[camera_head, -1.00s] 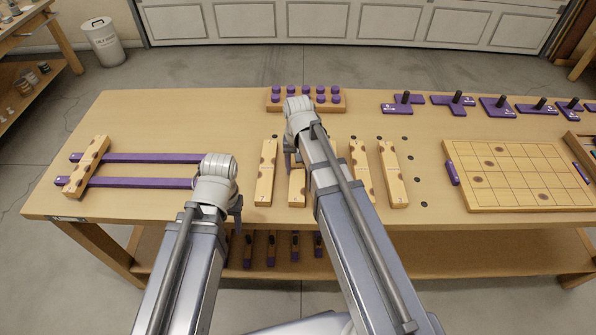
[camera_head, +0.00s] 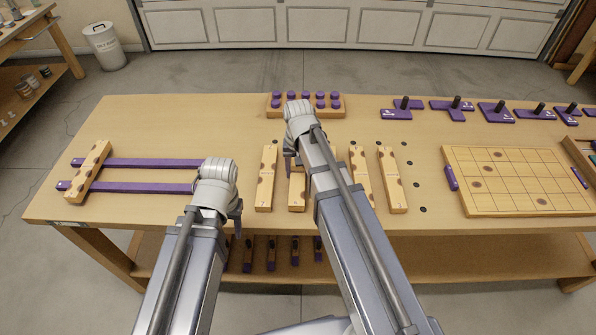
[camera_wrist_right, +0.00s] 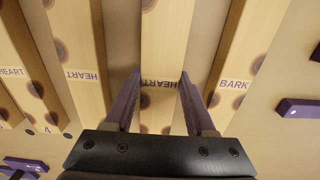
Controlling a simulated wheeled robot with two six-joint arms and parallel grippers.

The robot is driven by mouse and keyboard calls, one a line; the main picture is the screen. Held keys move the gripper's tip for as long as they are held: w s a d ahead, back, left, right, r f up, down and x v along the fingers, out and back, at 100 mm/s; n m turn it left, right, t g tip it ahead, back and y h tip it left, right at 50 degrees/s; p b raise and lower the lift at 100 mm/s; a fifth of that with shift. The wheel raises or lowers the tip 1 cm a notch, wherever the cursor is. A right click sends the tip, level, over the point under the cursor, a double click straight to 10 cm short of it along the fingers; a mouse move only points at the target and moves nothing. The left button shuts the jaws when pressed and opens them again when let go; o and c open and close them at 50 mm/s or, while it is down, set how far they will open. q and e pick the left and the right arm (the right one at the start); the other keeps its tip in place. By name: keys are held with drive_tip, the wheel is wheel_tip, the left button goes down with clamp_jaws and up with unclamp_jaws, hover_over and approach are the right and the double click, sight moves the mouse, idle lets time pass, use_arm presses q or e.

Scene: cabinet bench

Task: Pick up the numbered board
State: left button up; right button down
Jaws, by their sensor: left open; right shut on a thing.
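Several pale wooden boards with dark knots lie in a row at the bench's middle front, among them a board at the row's left (camera_head: 265,180) and one at its right (camera_head: 392,180). My right gripper (camera_head: 291,163) is shut on the second board from the left (camera_head: 297,192). In the right wrist view its fingers (camera_wrist_right: 158,85) lie along both sides of this HEART-lettered board (camera_wrist_right: 160,40). Neighbouring boards there read HEART (camera_wrist_right: 80,45) and BARK (camera_wrist_right: 240,60). My right arm hides part of the row. My left gripper (camera_head: 236,218) is open and empty near the front edge.
Two purple rails (camera_head: 140,188) with a wooden crosspiece (camera_head: 88,172) lie at left. A rack of purple pegs (camera_head: 306,106) stands at the back. A gridded board (camera_head: 520,180) and purple handled pieces (camera_head: 497,112) lie at right. Bare bench shows at back left.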

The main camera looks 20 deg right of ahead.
sight(298, 172)
wheel_tip(298, 172, up, 9)
drive_tip(key=p, duration=0.8)
drive_tip(key=shift+r+p, duration=0.1)
drive_tip(key=shift+p, duration=0.2)
